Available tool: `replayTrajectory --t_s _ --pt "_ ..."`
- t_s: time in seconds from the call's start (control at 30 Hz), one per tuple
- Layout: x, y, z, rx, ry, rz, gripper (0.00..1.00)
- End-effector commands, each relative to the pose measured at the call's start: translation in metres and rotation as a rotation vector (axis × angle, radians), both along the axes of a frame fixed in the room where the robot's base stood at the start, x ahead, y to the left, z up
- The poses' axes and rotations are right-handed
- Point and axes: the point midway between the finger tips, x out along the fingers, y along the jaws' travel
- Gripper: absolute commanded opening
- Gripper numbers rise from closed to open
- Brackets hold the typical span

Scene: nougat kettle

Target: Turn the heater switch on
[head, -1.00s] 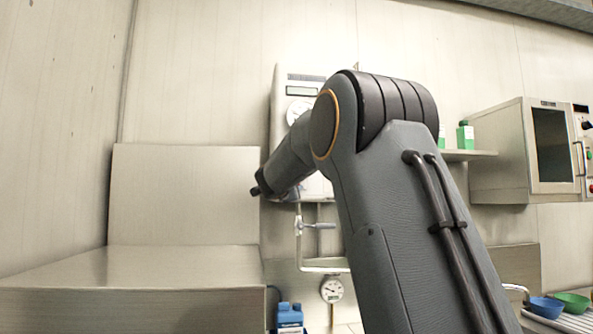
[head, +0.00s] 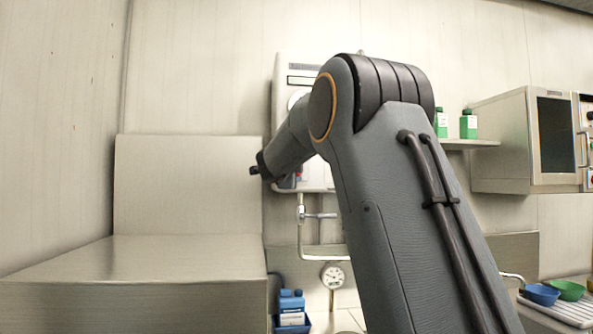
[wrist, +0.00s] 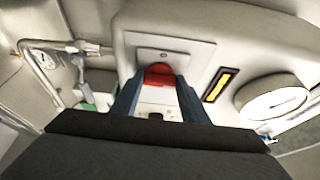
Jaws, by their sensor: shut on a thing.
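The heater (head: 283,72) is a pale box on the back wall, largely hidden behind my arm in the head view. In the wrist view its switch is a red rocker (wrist: 159,74) on a pale plate (wrist: 195,52). My gripper (wrist: 157,90) has its two blue-grey fingers on either side of the red switch, shut on it. A bit of red also shows beside my gripper in the head view. The exact setting of the switch cannot be told.
A yellow-and-black indicator (wrist: 219,85) and a round dial (wrist: 273,97) sit beside the switch. Pipes with a valve (head: 318,215) run below the heater. A steel counter (head: 140,265) is at left. A shelf with green bottles (head: 468,124) is at right.

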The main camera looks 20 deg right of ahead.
Motion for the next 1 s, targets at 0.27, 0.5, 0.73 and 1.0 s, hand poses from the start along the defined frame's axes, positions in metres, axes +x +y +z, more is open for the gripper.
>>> replayTrajectory --t_s 0.27,0.5,0.73,1.0 --pt "0.0 0.0 0.0 0.001 -0.001 0.0 0.59" --pt "-0.001 0.002 0.0 0.001 -0.001 0.001 0.59" --pt "-0.021 0.018 -0.001 0.0 -0.001 0.002 0.59" --pt "-0.051 0.041 -0.001 0.001 -0.001 0.001 0.59"
